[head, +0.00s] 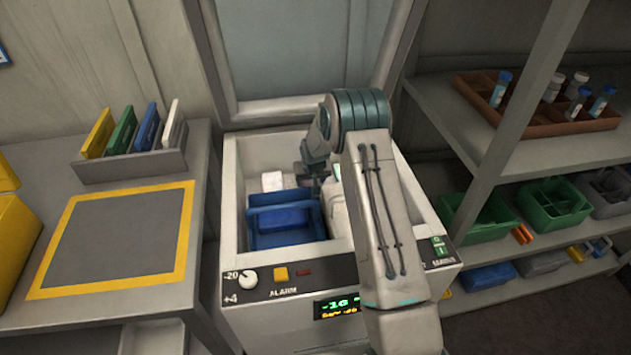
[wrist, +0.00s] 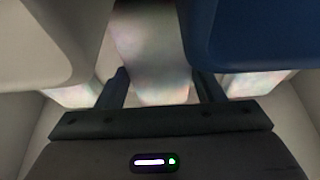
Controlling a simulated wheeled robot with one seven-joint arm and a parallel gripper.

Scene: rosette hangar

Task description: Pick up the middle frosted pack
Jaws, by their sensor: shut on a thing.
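The middle frosted pack (wrist: 152,45) is pale and faintly iridescent, and it stands between my two fingers in the wrist view. My gripper (wrist: 160,82) is shut on it, down inside the open freezer chest (head: 232,195). A second frosted pack (wrist: 75,95) shows low at the left and a third frosted pack (wrist: 258,83) at the right, partly under the blue bin (wrist: 250,35). In the head view my gripper (head: 312,178) is mostly hidden by my arm, and the held pack cannot be made out there.
The blue bin (head: 270,240) and a white container (head: 337,208) stand close by in the chest. The chest's walls surround my gripper. At left is a table with a yellow-bordered grey mat (head: 115,235) and a rack of coloured plates (head: 130,165). Shelves (head: 460,120) stand at right.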

